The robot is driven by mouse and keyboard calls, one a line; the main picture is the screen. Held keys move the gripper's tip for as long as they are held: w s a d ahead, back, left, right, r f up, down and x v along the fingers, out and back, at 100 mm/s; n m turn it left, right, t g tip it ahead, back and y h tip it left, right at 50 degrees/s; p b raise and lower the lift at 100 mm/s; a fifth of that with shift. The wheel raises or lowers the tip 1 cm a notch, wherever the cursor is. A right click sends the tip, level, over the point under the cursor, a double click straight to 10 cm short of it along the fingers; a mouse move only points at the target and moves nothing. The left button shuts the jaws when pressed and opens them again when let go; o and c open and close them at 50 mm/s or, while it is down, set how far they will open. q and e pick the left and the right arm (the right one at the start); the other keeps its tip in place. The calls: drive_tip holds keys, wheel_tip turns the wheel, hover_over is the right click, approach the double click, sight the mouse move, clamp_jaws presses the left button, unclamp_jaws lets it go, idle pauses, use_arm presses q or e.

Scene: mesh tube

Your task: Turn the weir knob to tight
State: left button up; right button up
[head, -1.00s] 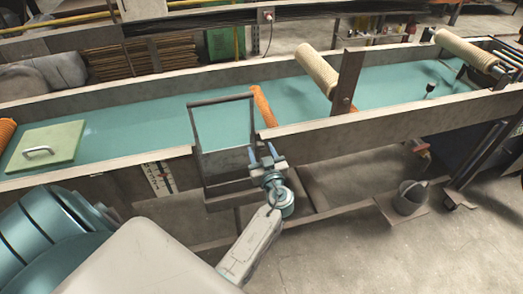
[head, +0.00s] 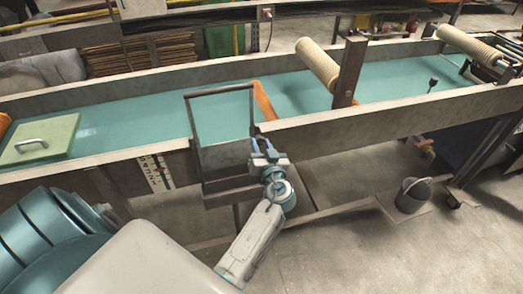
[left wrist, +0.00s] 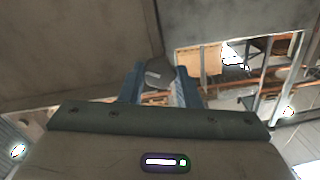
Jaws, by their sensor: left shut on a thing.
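The weir knob (left wrist: 160,72) shows in the left wrist view as a dark grey round piece with a small light mark on its face. It sits between the two blue fingers of my left gripper (left wrist: 160,88), which is shut on it. In the head view my left gripper (head: 265,150) is at the front wall of the water channel, just right of the dark-framed weir gate (head: 222,160). The knob is hidden behind the fingers there. I cannot read any tight marking. My right gripper is in neither view.
The long channel (head: 390,118) holds teal water. An orange bar (head: 264,101) lies beside the gate. A green lid (head: 40,141) with a handle is at the left, and a marked gauge strip (head: 153,175) is on the front wall.

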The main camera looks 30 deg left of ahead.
use_arm(q)
drive_tip(key=m+b, duration=0.1)
drive_tip(key=m, duration=0.4)
drive_tip(key=shift+m, duration=0.3)
drive_tip(key=m, duration=0.6)
drive_tip(key=shift+r, duration=0.15)
drive_tip(key=shift+m, duration=0.3)
drive_tip(key=o, duration=1)
